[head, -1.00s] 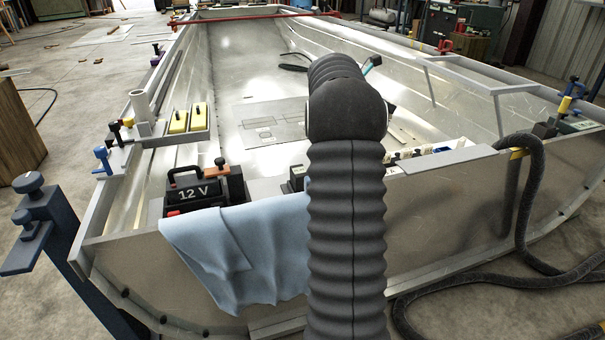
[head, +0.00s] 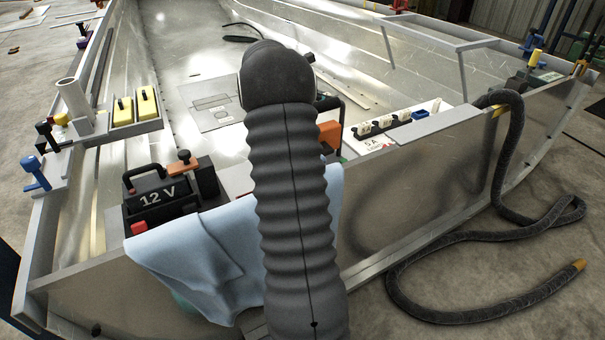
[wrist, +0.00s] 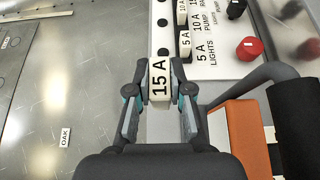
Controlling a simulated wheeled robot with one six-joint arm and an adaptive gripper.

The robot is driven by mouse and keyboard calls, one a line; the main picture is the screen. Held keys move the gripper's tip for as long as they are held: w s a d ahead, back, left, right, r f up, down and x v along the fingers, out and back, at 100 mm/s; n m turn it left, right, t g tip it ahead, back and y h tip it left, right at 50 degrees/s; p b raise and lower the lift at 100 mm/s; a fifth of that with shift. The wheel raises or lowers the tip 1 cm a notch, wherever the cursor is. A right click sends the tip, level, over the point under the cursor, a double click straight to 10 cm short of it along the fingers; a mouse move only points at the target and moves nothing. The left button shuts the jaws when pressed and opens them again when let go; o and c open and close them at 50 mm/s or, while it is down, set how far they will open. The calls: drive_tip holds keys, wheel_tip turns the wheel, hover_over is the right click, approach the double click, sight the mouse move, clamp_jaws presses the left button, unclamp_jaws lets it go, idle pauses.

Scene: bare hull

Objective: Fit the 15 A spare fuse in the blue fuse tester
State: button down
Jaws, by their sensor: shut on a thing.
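The 15 A fuse (wrist: 159,80), a pale block with black lettering, shows in the wrist view. My gripper (wrist: 160,92) is shut on it, with one finger on each side. Its far end overlaps a pale panel (wrist: 205,66) in the picture; I cannot tell whether they touch. In the head view my own arm hides the gripper and fuse. A small blue block (head: 420,115) sits at the right end of a pale strip in the head view; I cannot tell whether it is the blue fuse tester.
The panel holds labelled fuses (wrist: 185,42), a red knob (wrist: 249,48) and a row of dark holes. An orange block (wrist: 243,135) with a black handle is close on the right. A 12 V battery (head: 165,195) and a blue cloth (head: 200,255) are at the near hull edge.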

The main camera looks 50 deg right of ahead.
drive_tip(key=w+a+f, duration=0.1)
drive_tip(key=a+f, duration=0.1)
drive_tip(key=a, duration=0.1)
drive_tip(key=w+a+f, duration=0.1)
drive_tip(key=a+f, duration=0.2)
drive_tip(key=a, duration=0.1)
drive_tip(key=w+a+f, duration=0.1)
drive_tip(key=a+f, duration=0.2)
drive_tip(key=a, duration=0.1)
drive_tip(key=shift+a+f+b, duration=0.15)
drive_tip(key=shift+b, duration=0.25)
drive_tip(key=shift+f, duration=2.05)
drive_tip(key=shift+f, duration=0.1)
drive_tip(key=c, duration=1.1)
unclamp_jaws()
drive_tip(key=shift+o, duration=0.2)
